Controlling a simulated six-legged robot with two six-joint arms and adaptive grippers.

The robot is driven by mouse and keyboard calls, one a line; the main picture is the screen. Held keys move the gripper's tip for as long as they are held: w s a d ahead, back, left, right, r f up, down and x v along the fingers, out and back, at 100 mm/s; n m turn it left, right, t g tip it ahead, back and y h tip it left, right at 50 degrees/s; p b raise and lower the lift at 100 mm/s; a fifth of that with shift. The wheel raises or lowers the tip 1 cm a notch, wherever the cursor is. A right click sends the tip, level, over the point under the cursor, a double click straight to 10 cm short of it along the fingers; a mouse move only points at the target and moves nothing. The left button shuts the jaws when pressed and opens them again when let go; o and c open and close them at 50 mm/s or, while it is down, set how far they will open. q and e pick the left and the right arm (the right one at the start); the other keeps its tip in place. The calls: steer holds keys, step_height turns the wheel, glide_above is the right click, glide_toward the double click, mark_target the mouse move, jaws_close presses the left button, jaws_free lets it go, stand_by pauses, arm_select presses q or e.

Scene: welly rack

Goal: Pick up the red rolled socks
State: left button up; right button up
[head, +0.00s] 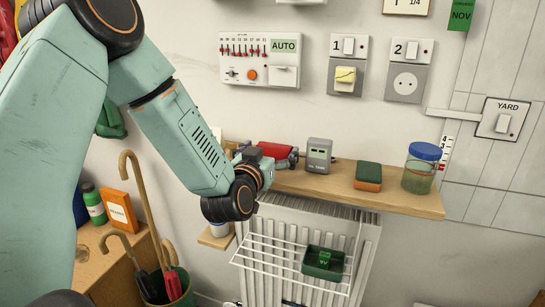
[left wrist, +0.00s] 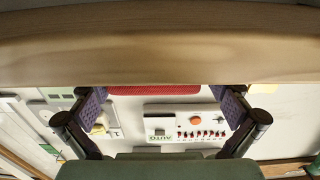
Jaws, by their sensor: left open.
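The red rolled socks (head: 274,149) show as a red patch at the left end of the wooden shelf (head: 330,185), partly hidden by my left gripper (head: 277,159). In the left wrist view they are a thin red strip (left wrist: 155,90) beyond the shelf edge (left wrist: 160,60). My left gripper (left wrist: 162,105) is open, with one finger on each side of the red strip. The fingers look apart from the socks, but contact is hard to tell. My right gripper is not in view.
On the shelf stand a grey device (head: 319,155), a green-and-orange sponge (head: 368,176) and a blue-lidded jar (head: 420,168). Below are a radiator (head: 365,255) and a wire rack (head: 265,252) with a green tray (head: 323,263). An umbrella stand (head: 178,290) is lower left.

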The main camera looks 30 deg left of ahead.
arm_select(q)
steer(key=shift+d+r, duration=0.15)
steer(key=shift+d, duration=0.2)
steer(key=shift+c, duration=0.2)
steer(key=shift+d, duration=0.1)
steer(key=shift+c, duration=0.8)
steer(key=shift+a, duration=0.3)
steer(key=c, duration=0.5)
steer(key=shift+d, duration=0.15)
steer(key=c, duration=0.3)
